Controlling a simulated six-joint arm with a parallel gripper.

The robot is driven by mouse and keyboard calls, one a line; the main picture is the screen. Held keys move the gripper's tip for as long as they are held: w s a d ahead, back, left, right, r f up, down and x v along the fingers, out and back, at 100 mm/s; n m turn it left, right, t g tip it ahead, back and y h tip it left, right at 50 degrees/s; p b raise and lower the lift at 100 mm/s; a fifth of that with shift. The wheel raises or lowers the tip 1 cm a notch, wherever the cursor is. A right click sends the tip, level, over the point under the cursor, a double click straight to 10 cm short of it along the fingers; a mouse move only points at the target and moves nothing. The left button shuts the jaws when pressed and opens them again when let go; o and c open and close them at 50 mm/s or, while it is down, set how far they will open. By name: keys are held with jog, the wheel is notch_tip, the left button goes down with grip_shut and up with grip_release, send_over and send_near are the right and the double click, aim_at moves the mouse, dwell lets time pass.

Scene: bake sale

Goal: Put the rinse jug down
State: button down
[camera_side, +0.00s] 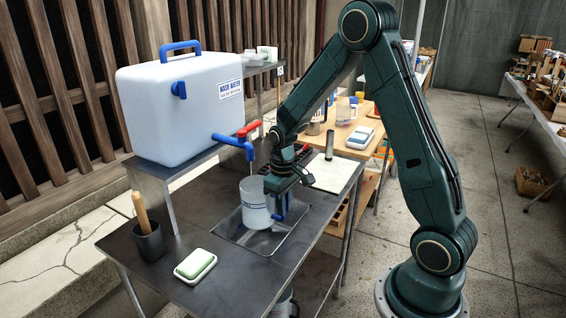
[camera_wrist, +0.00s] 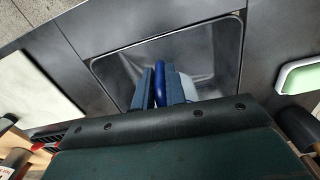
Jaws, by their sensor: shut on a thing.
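The rinse jug (camera_side: 254,205) is a pale, frosted jug with a blue handle. It hangs upright over the sink basin (camera_side: 225,228), below the blue tap (camera_side: 236,141) of the wash water container. My gripper (camera_side: 286,203) is shut on the handle at the jug's right side. In the wrist view the blue handle (camera_wrist: 160,84) sits between the two fingers of my gripper (camera_wrist: 159,80), with the basin (camera_wrist: 112,62) beneath. Most of the jug's body is hidden there. I cannot tell whether its base touches the basin or whether water runs from the tap.
The white wash water container (camera_side: 180,115) stands on a raised shelf behind the basin. A dark cup with a wooden-handled tool (camera_side: 150,240) and a green soap on a white dish (camera_side: 196,264) are at the front left. A pale board (camera_side: 333,174) lies right of the basin.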

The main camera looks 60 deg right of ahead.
aim_at(283, 219)
jog(key=shift+f, duration=5.15)
jog(key=c, duration=1.4)
grip_release()
jog(key=shift+c, duration=0.2)
notch_tip(283, 219, up, 12)
jog(key=shift+r, duration=0.1)
jog(key=shift+a, duration=0.1)
